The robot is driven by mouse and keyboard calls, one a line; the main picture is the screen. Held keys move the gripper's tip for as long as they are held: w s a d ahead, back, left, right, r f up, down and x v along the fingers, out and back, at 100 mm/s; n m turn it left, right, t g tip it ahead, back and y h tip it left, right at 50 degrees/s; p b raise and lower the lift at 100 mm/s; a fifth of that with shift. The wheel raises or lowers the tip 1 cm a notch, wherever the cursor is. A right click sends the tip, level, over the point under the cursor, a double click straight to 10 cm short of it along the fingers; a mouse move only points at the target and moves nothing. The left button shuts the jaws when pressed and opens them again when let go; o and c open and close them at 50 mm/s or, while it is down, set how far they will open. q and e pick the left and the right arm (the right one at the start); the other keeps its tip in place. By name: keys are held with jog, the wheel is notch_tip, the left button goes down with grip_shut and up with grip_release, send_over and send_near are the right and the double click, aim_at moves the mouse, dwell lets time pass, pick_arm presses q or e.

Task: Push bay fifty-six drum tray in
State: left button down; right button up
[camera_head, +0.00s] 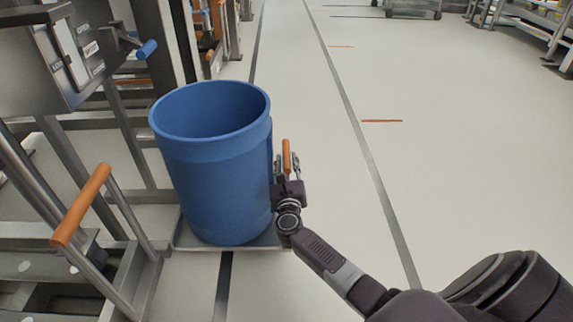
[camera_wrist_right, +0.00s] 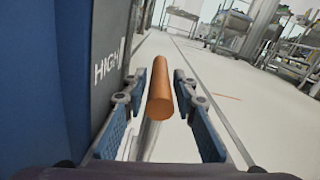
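A blue drum (camera_head: 215,170) stands upright on a low grey drum tray (camera_head: 190,237), which sticks out from the frame on the left. An upright orange handle (camera_head: 287,157) shows at the drum's right side. My right gripper (camera_head: 286,168) is at this handle. In the right wrist view the orange handle (camera_wrist_right: 161,90) lies between the two open fingers (camera_wrist_right: 160,95), with a gap visible on both sides. The drum's blue wall and a dark panel marked HIGH fill the left of that view. My left gripper is not in view.
A grey machine frame stands at the left, with another orange handle (camera_head: 81,205) and a blue-ended lever (camera_head: 147,49). The floor (camera_head: 470,170) on the right is clear, with dark and orange lines. Carts and racks (camera_head: 535,25) stand far back.

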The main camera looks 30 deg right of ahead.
jog(key=shift+w, duration=0.1)
grip_shut()
dwell(0.3)
